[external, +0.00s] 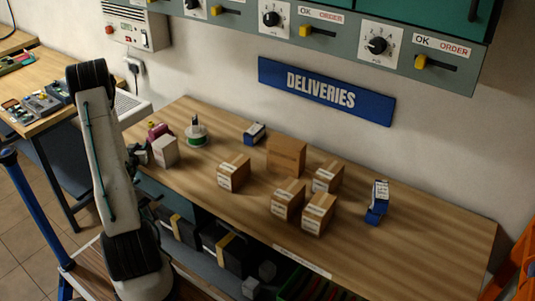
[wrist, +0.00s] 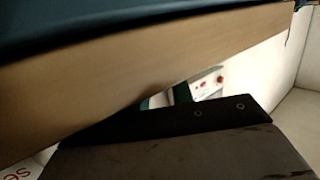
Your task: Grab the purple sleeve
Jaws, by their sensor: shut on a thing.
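A small purple-magenta thing (external: 157,131), which I take for the purple sleeve, is at the left end of the workbench, behind a small pale box (external: 165,150). My gripper (external: 139,154) is a dark shape at the bench's left end, partly hidden behind my arm, close to the left of the purple thing. It appears shut on it, but the contact is too small and dark to make out.
The wooden workbench (external: 420,255) holds several cardboard boxes (external: 286,156), a green-and-white spool (external: 196,133) and blue-and-white packs (external: 377,203). A blue DELIVERIES sign (external: 326,91) is on the wall. Dark bins (external: 226,248) stand under the bench. The bench's right end is clear.

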